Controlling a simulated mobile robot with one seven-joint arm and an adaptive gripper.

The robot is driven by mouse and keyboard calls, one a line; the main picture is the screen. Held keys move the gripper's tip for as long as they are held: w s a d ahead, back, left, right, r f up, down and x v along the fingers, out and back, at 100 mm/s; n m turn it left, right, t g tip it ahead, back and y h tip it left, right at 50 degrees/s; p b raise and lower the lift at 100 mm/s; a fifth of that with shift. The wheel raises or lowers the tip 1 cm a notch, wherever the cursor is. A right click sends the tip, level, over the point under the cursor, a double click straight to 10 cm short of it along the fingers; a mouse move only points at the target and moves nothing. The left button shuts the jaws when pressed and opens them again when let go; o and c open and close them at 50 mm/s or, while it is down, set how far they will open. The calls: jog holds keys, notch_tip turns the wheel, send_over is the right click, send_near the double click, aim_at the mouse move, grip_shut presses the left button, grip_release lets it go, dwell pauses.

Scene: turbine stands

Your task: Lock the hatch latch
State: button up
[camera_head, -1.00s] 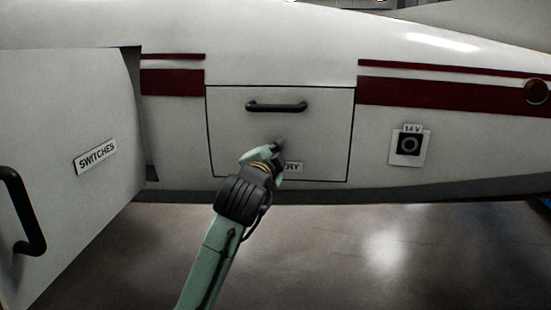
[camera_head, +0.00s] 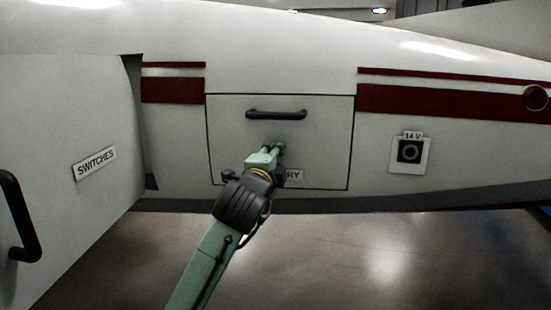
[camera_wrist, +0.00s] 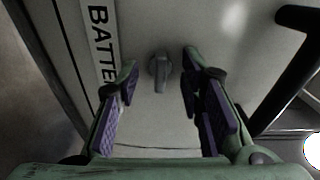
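The closed hatch (camera_head: 325,135) is a white panel outlined in black, with a black bar handle (camera_head: 276,114) near its top. Its label (camera_head: 294,175) is partly covered by my arm in the head view; in the wrist view the label (camera_wrist: 101,45) reads "BATTE". The latch (camera_wrist: 160,68) is a small grey turn knob on the panel in the wrist view. My gripper (camera_wrist: 160,90) is open, its purple-padded fingers either side of the latch in the picture, with no visible contact. In the head view my gripper (camera_head: 272,152) is in front of the hatch, below the handle, and hides the latch.
An open door (camera_head: 60,150) labelled "SWITCHES" stands out at the left with a black handle (camera_head: 20,215). A 14 V socket (camera_head: 409,151) is on the fuselage to the right. The bar handle (camera_wrist: 295,70) shows dark at the right in the wrist view.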

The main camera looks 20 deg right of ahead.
dwell(0.3)
jog(key=shift+b+v, duration=0.4)
jog(key=shift+v, duration=2.1)
